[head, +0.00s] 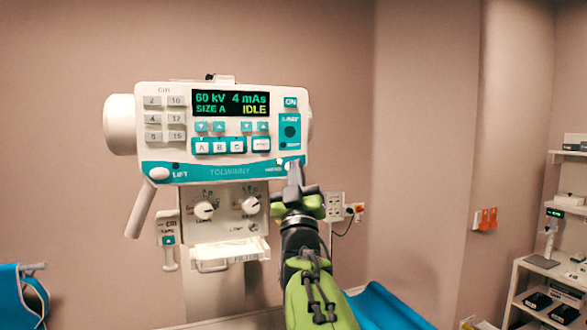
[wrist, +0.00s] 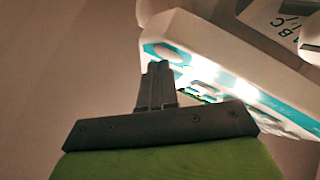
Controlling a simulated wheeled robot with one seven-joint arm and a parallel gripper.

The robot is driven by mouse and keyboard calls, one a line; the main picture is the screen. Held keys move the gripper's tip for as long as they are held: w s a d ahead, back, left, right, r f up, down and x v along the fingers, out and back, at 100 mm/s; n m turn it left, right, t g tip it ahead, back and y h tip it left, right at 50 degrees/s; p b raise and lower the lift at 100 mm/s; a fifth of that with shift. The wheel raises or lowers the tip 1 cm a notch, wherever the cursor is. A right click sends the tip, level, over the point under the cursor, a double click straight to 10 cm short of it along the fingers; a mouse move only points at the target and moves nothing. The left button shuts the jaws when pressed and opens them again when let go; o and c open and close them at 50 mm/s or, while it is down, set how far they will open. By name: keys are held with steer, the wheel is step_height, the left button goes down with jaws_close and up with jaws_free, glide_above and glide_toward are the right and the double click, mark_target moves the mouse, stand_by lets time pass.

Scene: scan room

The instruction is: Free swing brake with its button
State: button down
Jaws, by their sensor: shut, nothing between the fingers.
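A white and teal control head (head: 222,132) is on the wall-side column, its display reading 60 kV, 4 mAs, SIZE A and IDLE. On its lower teal band, a white round button marked LIFT (head: 159,174) sits at the left. A small label (head: 273,169), too blurred to read, sits at the right end, with a small pale button (head: 281,161) by it. My gripper (head: 295,168) is shut and empty, its tips at that right end, partly hiding what lies behind. In the wrist view the shut fingers (wrist: 157,70) are close to the panel's lit edge (wrist: 190,68); contact cannot be told.
A white handle (head: 140,210) hangs at the panel's left. Two knobs (head: 204,210) and a tray (head: 225,252) are below the panel. Wall sockets (head: 336,206) are right of my gripper; shelves (head: 540,280) stand far right. A blue couch surface (head: 385,308) is at lower right.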

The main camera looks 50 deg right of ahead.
stand_by(0.3)
steer(key=shift+s+a+b, duration=0.4)
steer(key=shift+s+b, duration=0.25)
steer(key=shift+b, duration=0.2)
steer(key=s+b, duration=0.1)
steer(key=s+a+b, duration=0.1)
steer(key=s, duration=0.1)
steer(key=s+a+b, duration=0.1)
steer(key=shift+s+a+b, duration=0.15)
steer(key=shift+a+b, duration=0.1)
steer(key=shift+b, duration=0.15)
stand_by(0.4)
